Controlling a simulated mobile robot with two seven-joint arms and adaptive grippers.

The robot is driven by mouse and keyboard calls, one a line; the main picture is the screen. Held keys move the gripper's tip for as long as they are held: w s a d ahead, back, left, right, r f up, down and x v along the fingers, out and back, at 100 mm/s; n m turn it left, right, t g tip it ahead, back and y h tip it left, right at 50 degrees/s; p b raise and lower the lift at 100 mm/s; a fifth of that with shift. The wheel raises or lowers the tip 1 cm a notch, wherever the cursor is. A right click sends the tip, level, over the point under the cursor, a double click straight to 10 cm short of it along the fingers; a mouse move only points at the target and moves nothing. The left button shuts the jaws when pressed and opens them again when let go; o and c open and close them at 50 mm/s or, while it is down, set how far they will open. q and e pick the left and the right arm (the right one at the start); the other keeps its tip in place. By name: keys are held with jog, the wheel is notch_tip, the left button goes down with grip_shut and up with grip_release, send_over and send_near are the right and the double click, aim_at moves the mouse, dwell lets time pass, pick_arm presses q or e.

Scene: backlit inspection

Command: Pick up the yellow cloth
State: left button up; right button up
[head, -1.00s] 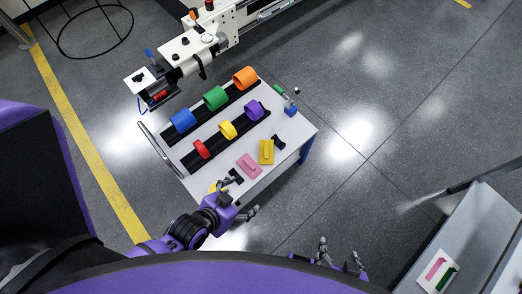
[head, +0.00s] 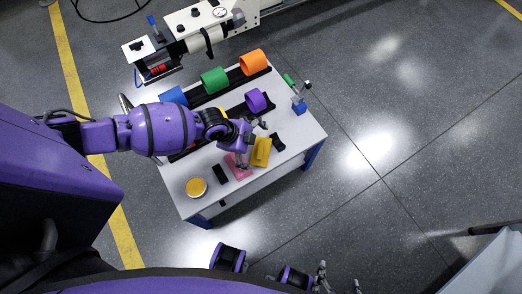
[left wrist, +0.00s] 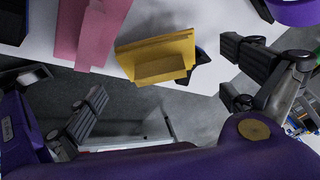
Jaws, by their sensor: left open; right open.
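The yellow cloth (head: 262,150) lies on the white table near its front right edge, beside a pink cloth (head: 236,168). My left gripper (head: 253,142) is above the table at the yellow cloth, open, with fingers on either side of it. In the left wrist view the yellow cloth (left wrist: 155,58) shows a raised flap and lies between the open fingers (left wrist: 165,90), apart from both; the pink cloth (left wrist: 88,30) is to its left. My right gripper (head: 340,281) is open and empty at the bottom of the head view, away from the table.
On the table (head: 185,212) are a round yellow-topped tin (head: 196,187), black pieces (head: 220,174) and a small blue stand (head: 298,106). My left arm hides part of the racks.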

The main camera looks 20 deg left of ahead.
aim_at(261, 150)
pick_arm(q)
jog(key=b+x, duration=0.1)
jog(key=x, duration=0.4)
jog(key=shift+d+f, duration=0.2)
jog(key=shift+d, duration=0.05)
jog(key=c, duration=0.8)
